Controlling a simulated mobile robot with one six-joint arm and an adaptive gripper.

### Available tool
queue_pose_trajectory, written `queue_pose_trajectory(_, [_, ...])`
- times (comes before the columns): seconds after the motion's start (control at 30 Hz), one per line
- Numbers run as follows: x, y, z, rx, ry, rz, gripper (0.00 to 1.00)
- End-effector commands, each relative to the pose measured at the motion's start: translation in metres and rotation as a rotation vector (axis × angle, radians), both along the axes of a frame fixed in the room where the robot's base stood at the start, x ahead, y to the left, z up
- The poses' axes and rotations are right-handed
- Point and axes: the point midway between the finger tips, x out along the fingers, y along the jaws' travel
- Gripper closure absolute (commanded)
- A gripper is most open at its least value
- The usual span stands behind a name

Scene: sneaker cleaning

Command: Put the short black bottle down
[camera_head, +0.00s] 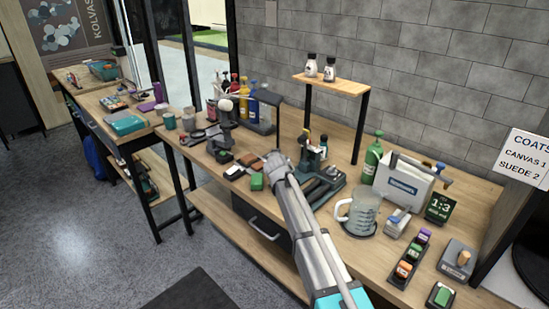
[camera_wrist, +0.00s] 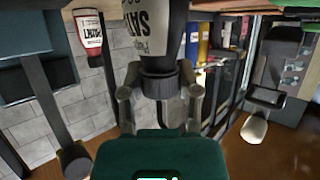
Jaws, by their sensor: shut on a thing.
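The short black bottle (camera_wrist: 157,48) fills the upper middle of the wrist view. It has a pale label with dark print and a black ribbed cap. My gripper (camera_wrist: 160,92) is shut on it at the cap end, with one finger on each side. Its base lies beyond the top of that view, so I cannot tell if it touches a surface. In the head view my arm reaches over the middle of the workbench (camera_head: 400,286), and the gripper is small among dark items there.
A raised wooden shelf (camera_head: 331,85) carries two small white bottles with black caps (camera_head: 312,66). A green bottle (camera_head: 372,159), a clear measuring jug (camera_head: 361,213) and a white caddy (camera_head: 405,182) stand to the right. A red bottle (camera_wrist: 89,35) shows in the wrist view.

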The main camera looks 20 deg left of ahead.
Motion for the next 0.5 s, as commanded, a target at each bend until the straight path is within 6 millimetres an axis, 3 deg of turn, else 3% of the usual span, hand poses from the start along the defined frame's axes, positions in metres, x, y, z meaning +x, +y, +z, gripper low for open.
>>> queue_pose_trajectory(0.1, [0.0, 0.0, -0.0037, 0.0, 0.0, 0.0, 1.0])
queue_pose_trajectory(0.13, [0.0001, -0.0001, -0.0025, 0.0, 0.0, 0.0, 0.52])
queue_pose_trajectory(0.27, [0.0001, 0.0, -0.0022, 0.0, 0.0, 0.0, 0.28])
queue_pose_trajectory(0.3, [0.0, 0.0001, -0.0022, 0.0, 0.0, 0.0, 0.23])
queue_pose_trajectory(0.5, [-0.0001, 0.0001, -0.0022, 0.0, 0.0, 0.0, 0.23])
